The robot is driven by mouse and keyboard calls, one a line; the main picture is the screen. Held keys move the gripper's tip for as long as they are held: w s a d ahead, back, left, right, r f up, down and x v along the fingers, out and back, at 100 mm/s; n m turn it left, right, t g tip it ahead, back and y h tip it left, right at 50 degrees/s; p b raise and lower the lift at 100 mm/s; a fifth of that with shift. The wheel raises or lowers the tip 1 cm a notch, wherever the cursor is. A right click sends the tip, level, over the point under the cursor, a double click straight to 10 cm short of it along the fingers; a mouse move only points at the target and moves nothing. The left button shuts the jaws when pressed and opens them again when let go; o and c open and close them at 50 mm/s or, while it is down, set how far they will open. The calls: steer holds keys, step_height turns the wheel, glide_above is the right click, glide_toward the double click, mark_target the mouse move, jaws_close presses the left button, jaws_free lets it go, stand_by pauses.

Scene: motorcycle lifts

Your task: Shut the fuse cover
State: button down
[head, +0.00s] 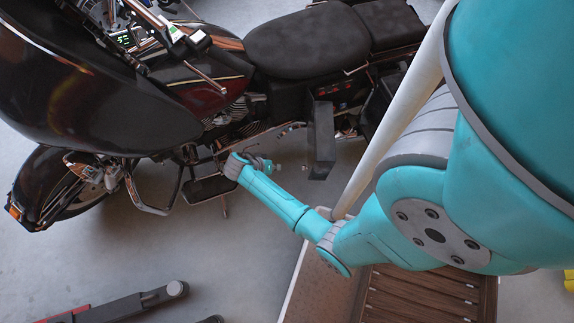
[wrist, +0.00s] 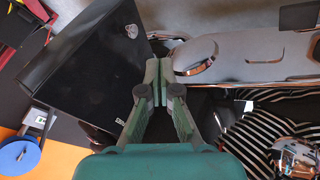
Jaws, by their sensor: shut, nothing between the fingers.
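The fuse cover (head: 321,142) is a dark flat panel that stands open, swung out from the motorcycle's side below the seat. Beside its upper end, a recess with red parts, which looks like the fuse box (head: 343,94), is exposed. My gripper (head: 277,167) is low beside the motorcycle, to the left of the cover. In the wrist view the cover (wrist: 88,72) fills the upper left as a large black panel. My gripper (wrist: 158,68) has its fingertips together and empty, near the panel's right edge. I cannot tell whether they touch it.
The motorcycle (head: 300,38) stands along the top. A chrome exhaust part (wrist: 240,58) lies right of my fingers in the wrist view. A brown slatted platform (head: 415,295) is at the bottom right. Grey floor (head: 215,265) is open in front of the motorcycle.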

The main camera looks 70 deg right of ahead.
steer(key=s+d+f, duration=0.5)
steer(key=s+f, duration=0.1)
steer(key=f, duration=0.1)
steer(key=shift+s+d+f, duration=0.15)
steer(key=shift+s+d, duration=0.25)
stand_by(0.3)
